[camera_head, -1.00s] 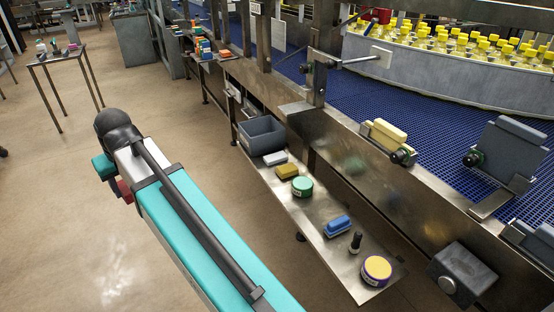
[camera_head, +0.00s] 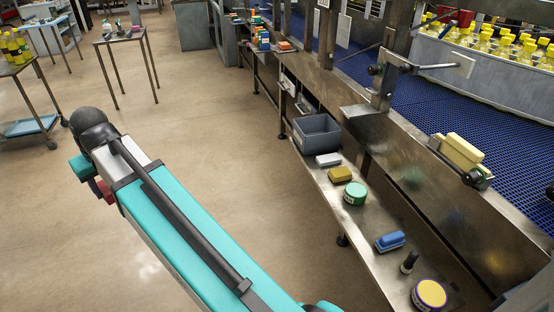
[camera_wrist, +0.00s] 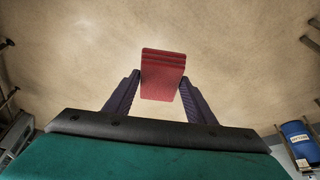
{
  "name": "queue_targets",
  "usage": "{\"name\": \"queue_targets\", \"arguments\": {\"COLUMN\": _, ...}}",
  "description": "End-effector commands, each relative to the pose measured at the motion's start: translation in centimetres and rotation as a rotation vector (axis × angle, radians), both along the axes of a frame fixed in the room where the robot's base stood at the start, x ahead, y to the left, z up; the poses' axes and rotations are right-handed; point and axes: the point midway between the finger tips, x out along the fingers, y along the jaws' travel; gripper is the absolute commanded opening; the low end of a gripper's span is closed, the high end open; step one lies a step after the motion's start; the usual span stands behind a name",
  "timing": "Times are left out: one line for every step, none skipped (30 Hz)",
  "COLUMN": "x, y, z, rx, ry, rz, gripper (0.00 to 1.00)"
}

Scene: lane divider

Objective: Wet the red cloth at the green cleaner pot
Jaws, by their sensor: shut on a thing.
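My gripper (camera_wrist: 160,82) is shut on the red cloth (camera_wrist: 163,66), a folded stack held between the two dark fingers in the wrist view. Bare floor lies behind it there. In the head view a small part of the red cloth (camera_head: 105,190) shows below the end of my arm, out over the floor. The green cleaner pot (camera_head: 355,193) is a round tub with a green top on the low steel shelf (camera_head: 378,269) at the right, well apart from my gripper. It is not visible in the wrist view.
On the shelf stand a grey bin (camera_head: 317,136), a white block (camera_head: 328,160), a yellow sponge (camera_head: 340,174), a blue brush (camera_head: 390,241), a black bottle (camera_head: 409,262) and a yellow-topped tub (camera_head: 430,294). Open floor (camera_head: 270,230) lies between arm and shelf. A blue barrel (camera_wrist: 300,141) shows in the wrist view.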

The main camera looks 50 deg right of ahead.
Motion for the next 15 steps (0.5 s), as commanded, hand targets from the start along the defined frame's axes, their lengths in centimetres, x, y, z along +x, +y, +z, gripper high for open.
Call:
{"name": "queue_targets", "arguments": {"x": 0.0, "y": -0.2, "z": 0.0, "rx": 0.0, "ry": 0.0, "rz": -0.002, "gripper": 0.32}}
{"name": "queue_targets", "arguments": {"x": 0.0, "y": -0.2, "z": 0.0, "rx": 0.0, "ry": 0.0, "rz": -0.003, "gripper": 0.32}}
{"name": "queue_targets", "arguments": {"x": 0.0, "y": -0.3, "z": 0.0, "rx": 0.0, "ry": 0.0, "rz": -0.004, "gripper": 0.32}}
{"name": "queue_targets", "arguments": {"x": 0.0, "y": -0.4, "z": 0.0, "rx": 0.0, "ry": 0.0, "rz": -0.005, "gripper": 0.32}}
{"name": "queue_targets", "arguments": {"x": 0.0, "y": -0.5, "z": 0.0, "rx": 0.0, "ry": 0.0, "rz": -0.007, "gripper": 0.32}}
{"name": "queue_targets", "arguments": {"x": 0.0, "y": -0.6, "z": 0.0, "rx": 0.0, "ry": 0.0, "rz": -0.009, "gripper": 0.32}}
{"name": "queue_targets", "arguments": {"x": 0.0, "y": -0.7, "z": 0.0, "rx": 0.0, "ry": 0.0, "rz": -0.01, "gripper": 0.32}}
{"name": "queue_targets", "arguments": {"x": 0.0, "y": -0.7, "z": 0.0, "rx": 0.0, "ry": 0.0, "rz": -0.011, "gripper": 0.32}}
{"name": "queue_targets", "arguments": {"x": 0.0, "y": -0.8, "z": 0.0, "rx": 0.0, "ry": 0.0, "rz": -0.012, "gripper": 0.32}}
{"name": "queue_targets", "arguments": {"x": 0.0, "y": -0.9, "z": 0.0, "rx": 0.0, "ry": 0.0, "rz": -0.013, "gripper": 0.32}}
{"name": "queue_targets", "arguments": {"x": 0.0, "y": -1.0, "z": 0.0, "rx": 0.0, "ry": 0.0, "rz": -0.014, "gripper": 0.32}}
{"name": "queue_targets", "arguments": {"x": 0.0, "y": -1.1, "z": 0.0, "rx": 0.0, "ry": 0.0, "rz": -0.016, "gripper": 0.32}}
{"name": "queue_targets", "arguments": {"x": 0.0, "y": -1.3, "z": 0.0, "rx": -0.001, "ry": 0.0, "rz": -0.02, "gripper": 0.32}}
{"name": "queue_targets", "arguments": {"x": 0.1, "y": -1.5, "z": 0.0, "rx": 0.0, "ry": 0.0, "rz": -0.024, "gripper": 0.32}}
{"name": "queue_targets", "arguments": {"x": 0.1, "y": -1.8, "z": 0.0, "rx": 0.0, "ry": 0.0, "rz": -0.031, "gripper": 0.32}}
